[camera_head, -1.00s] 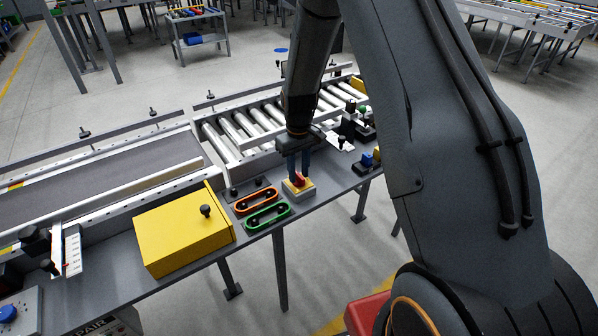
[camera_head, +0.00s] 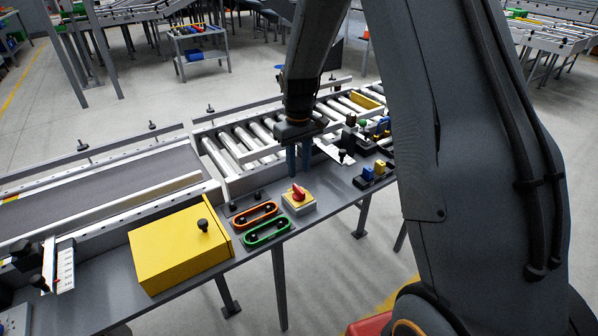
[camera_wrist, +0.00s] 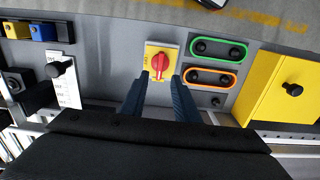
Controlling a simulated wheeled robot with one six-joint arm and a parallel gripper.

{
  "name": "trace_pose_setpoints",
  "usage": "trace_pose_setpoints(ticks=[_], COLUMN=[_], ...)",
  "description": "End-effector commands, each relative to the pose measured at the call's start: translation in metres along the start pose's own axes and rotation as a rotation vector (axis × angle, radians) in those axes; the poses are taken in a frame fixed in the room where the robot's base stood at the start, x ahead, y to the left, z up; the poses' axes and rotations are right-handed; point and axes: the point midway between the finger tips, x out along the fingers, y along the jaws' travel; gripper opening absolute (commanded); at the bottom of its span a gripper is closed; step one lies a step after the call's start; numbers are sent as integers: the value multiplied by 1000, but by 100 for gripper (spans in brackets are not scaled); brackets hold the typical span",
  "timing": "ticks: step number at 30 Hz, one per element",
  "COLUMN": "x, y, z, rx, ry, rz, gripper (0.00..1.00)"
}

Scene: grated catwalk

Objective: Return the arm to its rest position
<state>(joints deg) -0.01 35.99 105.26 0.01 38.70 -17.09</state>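My gripper (camera_head: 298,172) hangs from my arm with its two blue fingers pointing down, behind the red rotary knob (camera_head: 298,192) on its yellow and grey switch box (camera_head: 300,206). In the wrist view the fingers (camera_wrist: 160,88) stand apart with nothing between them, and the red knob (camera_wrist: 160,63) shows beyond their tips. The gripper appears clear of the knob. My arm is reached out over the bench, bent downward at the wrist.
A yellow box (camera_head: 180,245) with a black knob, plus orange (camera_head: 255,214) and green (camera_head: 267,231) oval frames, sit left of the switch. Blue and yellow blocks (camera_head: 374,171) are to the right. The roller conveyor (camera_head: 235,140) runs behind. The air above the bench is open.

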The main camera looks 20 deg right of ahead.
Motion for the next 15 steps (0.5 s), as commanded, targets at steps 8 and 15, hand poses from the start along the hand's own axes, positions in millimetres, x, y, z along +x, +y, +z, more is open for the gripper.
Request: trace_pose_setpoints(ticks=[8, 15], x=[-1, -28], y=[0, -15], z=[0, 46], rx=[1, 62], ry=[1, 19], rz=[0, 5], gripper=[28, 28])
